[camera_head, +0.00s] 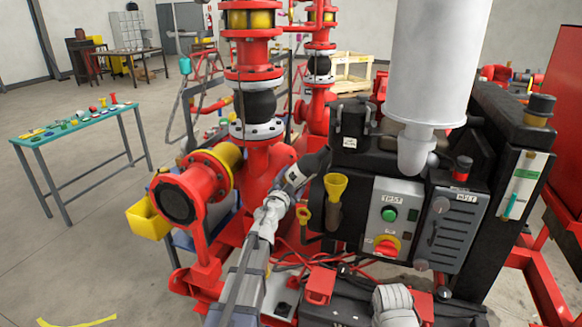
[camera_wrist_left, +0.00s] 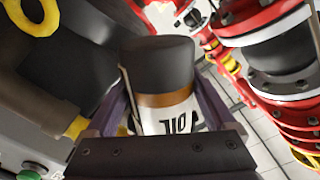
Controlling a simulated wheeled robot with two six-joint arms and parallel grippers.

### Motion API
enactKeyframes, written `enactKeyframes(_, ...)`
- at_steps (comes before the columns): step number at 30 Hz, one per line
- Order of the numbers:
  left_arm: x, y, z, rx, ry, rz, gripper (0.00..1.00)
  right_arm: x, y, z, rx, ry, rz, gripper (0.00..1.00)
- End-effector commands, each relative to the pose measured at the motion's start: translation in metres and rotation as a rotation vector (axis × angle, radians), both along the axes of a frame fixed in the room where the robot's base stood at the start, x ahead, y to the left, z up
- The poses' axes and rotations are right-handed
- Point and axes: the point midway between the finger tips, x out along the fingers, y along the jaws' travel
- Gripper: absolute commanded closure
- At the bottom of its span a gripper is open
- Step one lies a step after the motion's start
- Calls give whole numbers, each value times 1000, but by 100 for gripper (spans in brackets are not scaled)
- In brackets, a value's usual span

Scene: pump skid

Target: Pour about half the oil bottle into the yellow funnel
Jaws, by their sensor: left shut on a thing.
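The yellow funnel (camera_head: 336,184) stands upright on the dark engine, left of the grey control panel. My left gripper (camera_head: 290,184) is shut on the oil bottle (camera_head: 316,161), just left of the funnel. The bottle is tilted, its dark end up and to the right, close to the funnel; I cannot tell if they touch. In the left wrist view the bottle (camera_wrist_left: 165,75) sits between both jaws, with a dark end, an orange-brown band and a white OIL label. No oil stream is visible. My right gripper is not in view.
The control panel (camera_head: 392,215) with a green button and red-yellow switch is right of the funnel. A white cylinder (camera_head: 425,60) hangs above it. Red pump pipework (camera_head: 258,160) stands close on the left. A teal table (camera_head: 80,120) is farther left across open floor.

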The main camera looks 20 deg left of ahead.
Motion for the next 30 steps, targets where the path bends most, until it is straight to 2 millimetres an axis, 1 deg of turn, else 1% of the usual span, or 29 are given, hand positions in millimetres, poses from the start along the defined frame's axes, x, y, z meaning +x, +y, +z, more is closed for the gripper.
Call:
enactKeyframes(4, 0, 0, 0, -4, 0, 0, 83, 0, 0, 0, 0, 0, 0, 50)
enactKeyframes(6, 0, 0, 0, -39, 0, 0, 83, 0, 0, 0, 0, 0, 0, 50)
enactKeyframes(15, 0, -2, -5, -397, -2, 0, 83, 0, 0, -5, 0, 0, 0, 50)
enactKeyframes(18, 0, -3, -5, -464, -2, 1, 83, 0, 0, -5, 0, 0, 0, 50)
enactKeyframes(28, 0, -3, -5, -492, -3, -1, 83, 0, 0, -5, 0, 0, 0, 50)
enactKeyframes(30, 0, -6, -6, -526, -3, -1, 83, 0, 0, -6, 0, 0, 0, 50)
